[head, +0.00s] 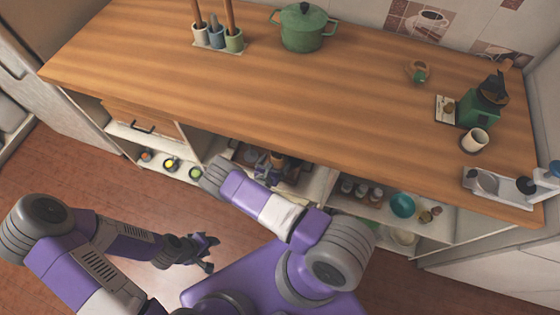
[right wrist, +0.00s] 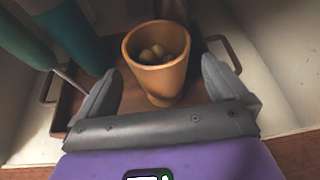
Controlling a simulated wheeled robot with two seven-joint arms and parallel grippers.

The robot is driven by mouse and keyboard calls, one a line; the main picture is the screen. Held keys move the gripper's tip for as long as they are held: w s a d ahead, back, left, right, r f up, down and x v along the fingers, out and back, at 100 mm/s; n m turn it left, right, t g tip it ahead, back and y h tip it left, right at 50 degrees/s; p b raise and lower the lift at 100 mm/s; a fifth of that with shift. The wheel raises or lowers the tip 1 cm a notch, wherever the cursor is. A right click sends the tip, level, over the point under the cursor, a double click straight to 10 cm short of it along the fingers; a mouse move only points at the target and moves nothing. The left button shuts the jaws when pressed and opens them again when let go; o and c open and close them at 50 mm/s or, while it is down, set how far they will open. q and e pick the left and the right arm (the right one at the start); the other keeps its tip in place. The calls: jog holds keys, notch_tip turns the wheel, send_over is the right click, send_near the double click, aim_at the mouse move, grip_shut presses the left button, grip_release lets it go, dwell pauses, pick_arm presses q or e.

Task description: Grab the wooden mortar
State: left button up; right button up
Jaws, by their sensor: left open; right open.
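The wooden mortar (right wrist: 157,78) stands upright in the right wrist view, an orange-brown cup with a few rounded brown things inside. My right gripper (right wrist: 161,70) is open, with one finger to each side of the mortar in the picture. Gaps show between the fingers and the mortar's wall, and nothing is gripped. In the head view my right gripper (head: 268,164) reaches into the open shelf under the counter, where I cannot make out the mortar clearly. My left gripper (head: 207,253) is open and empty over the floor, away from the shelf.
The mortar stands on a brown tray (right wrist: 68,108) with handles. Teal and green bottles (right wrist: 62,35) stand close on the left. Shelf walls flank the tray. The wooden counter (head: 330,95) overhangs the shelf. A teal bowl (head: 402,205) sits in the shelf to the right.

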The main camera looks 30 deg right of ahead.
jog(key=b, duration=0.1)
send_over(280, 155)
jog(key=s+a, duration=0.2)
jog(key=shift+s+d+f, duration=0.1)
jog(key=shift+d+f, duration=0.05)
jog(key=shift+f, duration=0.3)
jog(key=shift+s+d+f, duration=0.1)
jog(key=shift+f, duration=0.35)
jog(key=shift+r, duration=0.1)
jog(key=c, duration=1.4)
